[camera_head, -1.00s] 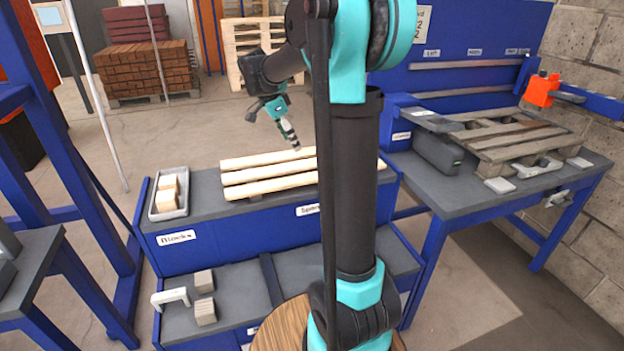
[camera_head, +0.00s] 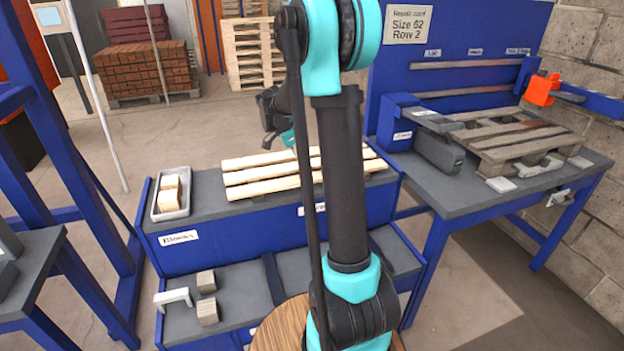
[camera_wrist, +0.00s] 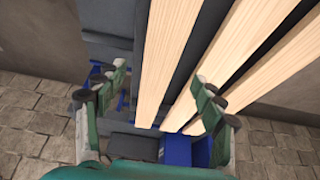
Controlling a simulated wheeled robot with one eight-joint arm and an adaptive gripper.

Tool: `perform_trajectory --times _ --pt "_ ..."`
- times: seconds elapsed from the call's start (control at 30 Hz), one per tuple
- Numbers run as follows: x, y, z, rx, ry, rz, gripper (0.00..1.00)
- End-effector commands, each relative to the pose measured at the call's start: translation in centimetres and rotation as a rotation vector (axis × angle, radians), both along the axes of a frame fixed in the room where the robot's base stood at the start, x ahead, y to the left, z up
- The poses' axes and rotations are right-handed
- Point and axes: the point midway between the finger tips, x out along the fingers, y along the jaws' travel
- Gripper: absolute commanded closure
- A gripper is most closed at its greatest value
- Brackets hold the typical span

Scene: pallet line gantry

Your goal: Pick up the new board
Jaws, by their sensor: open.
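Several pale new boards (camera_head: 270,177) lie side by side on top of the blue bench with a grey top, behind my arm. In the wrist view the boards run lengthwise away from me, with the leftmost board (camera_wrist: 165,45) between my fingers in the picture. My gripper (camera_wrist: 161,76) is open and empty, its two fingers spread apart. No finger visibly grips a board; the gap to them cannot be told.
A grey tray (camera_head: 184,203) with wooden blocks stands left of the boards. Two blocks (camera_head: 206,311) and a white bracket lie on the lower shelf. A worn pallet (camera_head: 510,138) lies on the right bench beside a blue fixture. The repair card (camera_head: 408,25) reads Size 62, Row 2.

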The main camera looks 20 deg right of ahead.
Motion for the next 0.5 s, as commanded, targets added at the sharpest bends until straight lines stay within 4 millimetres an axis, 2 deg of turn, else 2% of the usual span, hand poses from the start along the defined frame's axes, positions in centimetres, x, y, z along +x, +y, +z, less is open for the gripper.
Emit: perform_trajectory --times 0.3,0.5 --pt "0.1 -1.5 -3.8 0.0 0.0 -0.001 0.31" --pt "0.1 -1.9 -4.7 0.0 0.0 0.0 0.31"
